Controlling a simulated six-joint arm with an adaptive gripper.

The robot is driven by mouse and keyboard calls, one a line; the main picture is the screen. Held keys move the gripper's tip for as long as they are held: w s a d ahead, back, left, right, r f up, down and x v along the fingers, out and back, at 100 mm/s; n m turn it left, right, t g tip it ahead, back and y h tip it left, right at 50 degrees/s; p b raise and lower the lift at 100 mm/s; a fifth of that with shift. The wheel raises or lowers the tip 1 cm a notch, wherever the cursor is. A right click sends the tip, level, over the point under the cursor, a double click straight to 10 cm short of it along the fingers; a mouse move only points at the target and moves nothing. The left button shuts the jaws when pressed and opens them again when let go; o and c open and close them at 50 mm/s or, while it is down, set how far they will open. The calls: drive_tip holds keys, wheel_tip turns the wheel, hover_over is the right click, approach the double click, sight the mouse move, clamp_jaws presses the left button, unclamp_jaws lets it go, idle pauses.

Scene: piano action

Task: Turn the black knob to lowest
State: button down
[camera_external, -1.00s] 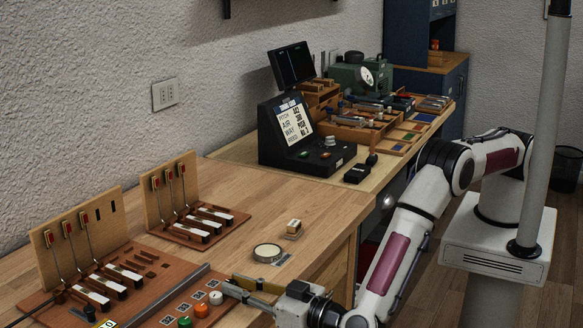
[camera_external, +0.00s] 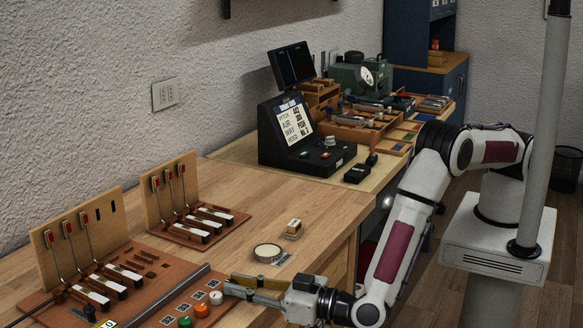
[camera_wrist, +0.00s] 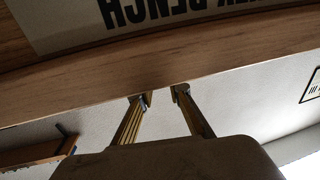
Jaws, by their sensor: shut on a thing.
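My gripper (camera_external: 229,283) is low at the front edge of the bench, beside a white knob (camera_external: 216,298) on the red-brown board. In the wrist view its two fingers (camera_wrist: 162,95) stand a little apart, in front of the wooden edge. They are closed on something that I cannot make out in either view. I cannot pick out a black knob at the fingertips. An orange knob (camera_external: 201,311) and a green knob (camera_external: 185,322) sit to the left of the white one. The labels near them are too small to read.
A round tin (camera_external: 267,253) and a small block (camera_external: 294,227) lie behind my gripper. Key models with upright boards (camera_external: 172,178) stand at left. A black console (camera_external: 300,150) with a screen and knobs stands farther back. The bench middle (camera_external: 262,205) is mostly clear.

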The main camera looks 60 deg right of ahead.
drive_tip(key=c, duration=2.2)
unclamp_jaws()
drive_tip(key=shift+o, duration=0.2)
drive_tip(key=shift+s, duration=0.15)
drive_tip(key=s+d, duration=0.2)
drive_tip(key=s, duration=0.9)
drive_tip(key=shift+s, duration=0.3)
